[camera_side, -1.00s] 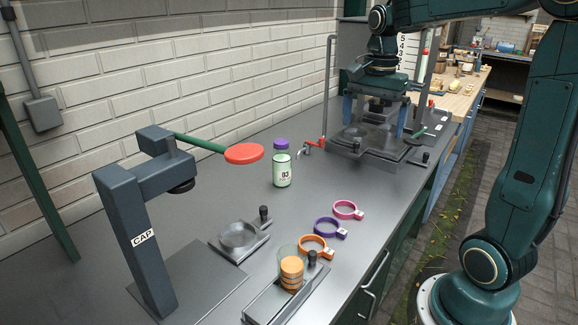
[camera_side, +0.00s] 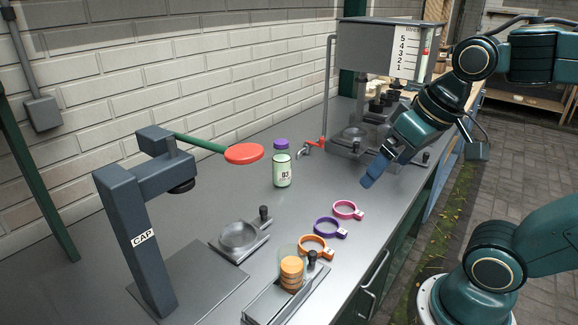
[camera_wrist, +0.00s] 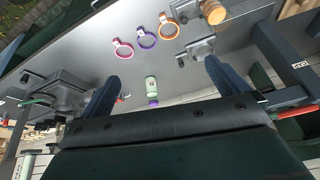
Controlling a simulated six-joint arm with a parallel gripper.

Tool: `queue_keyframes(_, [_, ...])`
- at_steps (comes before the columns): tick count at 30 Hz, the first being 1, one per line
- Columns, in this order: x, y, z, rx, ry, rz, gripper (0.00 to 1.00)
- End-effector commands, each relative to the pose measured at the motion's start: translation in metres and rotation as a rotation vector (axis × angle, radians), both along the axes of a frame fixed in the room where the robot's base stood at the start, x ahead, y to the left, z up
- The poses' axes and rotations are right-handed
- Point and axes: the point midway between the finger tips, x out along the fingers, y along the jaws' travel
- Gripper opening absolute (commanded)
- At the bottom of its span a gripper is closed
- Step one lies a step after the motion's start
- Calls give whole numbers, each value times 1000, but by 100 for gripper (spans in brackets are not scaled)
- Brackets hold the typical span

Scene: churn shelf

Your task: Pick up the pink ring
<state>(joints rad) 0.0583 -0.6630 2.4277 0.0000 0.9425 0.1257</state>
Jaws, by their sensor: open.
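The pink ring (camera_side: 347,210) lies flat on the grey metal counter, with a small pale tab at its right. It is the farthest back of a row of three rings, behind the purple ring (camera_side: 330,228) and the orange ring (camera_side: 316,247). My gripper (camera_side: 378,176) is above the counter, up and to the right of the pink ring and apart from it. In the wrist view the pink ring (camera_wrist: 122,48) shows beyond my gripper (camera_wrist: 162,68), whose two fingers are spread wide with nothing between them held.
A green jar with purple lid (camera_side: 282,164) stands left of the rings. The CAP press (camera_side: 143,235), a round dish fixture (camera_side: 238,236) and a holder with orange discs (camera_side: 291,272) are nearer. A dispenser tank (camera_side: 385,50) stands behind. Counter around the pink ring is clear.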

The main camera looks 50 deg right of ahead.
Motion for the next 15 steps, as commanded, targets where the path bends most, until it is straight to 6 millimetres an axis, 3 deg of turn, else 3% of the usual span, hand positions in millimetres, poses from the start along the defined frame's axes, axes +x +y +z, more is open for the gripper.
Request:
queue_keyframes(4, [-11,9,-7,-40,-40,124,100])
queue_keyframes(10, [-15,12,-9,-59,-56,175,100])
queue_keyframes(15, [-15,11,-9,-59,-56,174,69])
